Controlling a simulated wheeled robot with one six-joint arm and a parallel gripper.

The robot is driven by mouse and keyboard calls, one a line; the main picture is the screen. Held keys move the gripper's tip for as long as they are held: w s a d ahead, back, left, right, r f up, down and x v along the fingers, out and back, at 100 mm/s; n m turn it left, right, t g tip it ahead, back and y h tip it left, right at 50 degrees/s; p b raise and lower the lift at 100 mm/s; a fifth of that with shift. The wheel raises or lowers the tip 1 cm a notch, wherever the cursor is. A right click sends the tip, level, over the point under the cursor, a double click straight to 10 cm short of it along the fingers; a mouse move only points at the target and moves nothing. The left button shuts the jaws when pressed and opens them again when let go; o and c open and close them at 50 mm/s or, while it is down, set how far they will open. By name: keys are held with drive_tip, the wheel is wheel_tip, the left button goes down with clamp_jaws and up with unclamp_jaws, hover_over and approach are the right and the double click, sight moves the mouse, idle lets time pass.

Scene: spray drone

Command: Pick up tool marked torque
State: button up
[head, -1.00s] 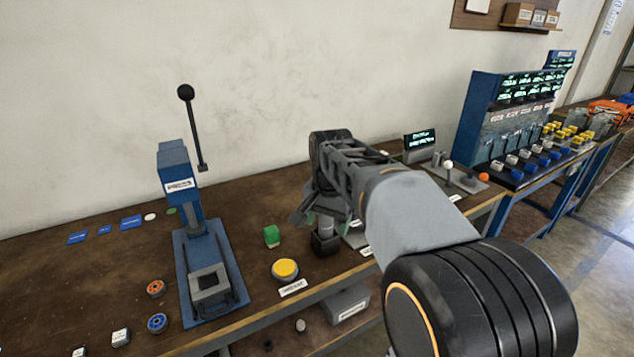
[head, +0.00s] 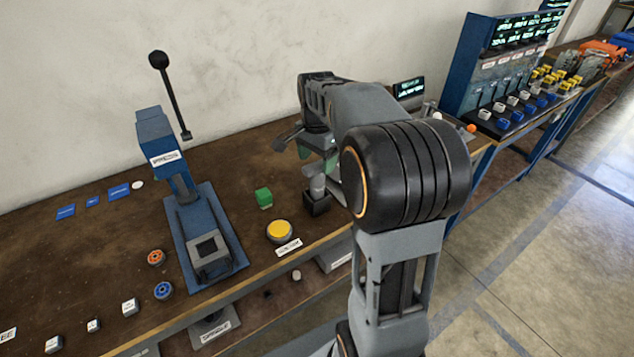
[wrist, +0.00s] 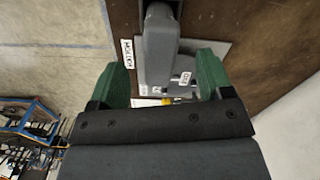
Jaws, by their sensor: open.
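My gripper (head: 318,157) is over the brown workbench, with green finger pads; it also shows in the wrist view (wrist: 165,73). It is open. In the wrist view a grey, rounded tool body (wrist: 160,50) lies between the fingers, with gaps to both pads and no visible contact. In the head view a grey upright piece (head: 317,182) stands in a small dark block (head: 316,203) just below my gripper. Its upper part is hidden by the gripper and arm. No word "torque" is readable in any view.
A blue lever press (head: 185,210), a green block (head: 264,198) and a yellow button (head: 279,231) stand left of my gripper. A blue console (head: 480,65) is at the right. A white label (wrist: 127,52) lies beside the grey tool.

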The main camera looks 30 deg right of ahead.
sight(317, 173)
drive_tip(key=shift+f, duration=2.6)
drive_tip(key=c, duration=1.1)
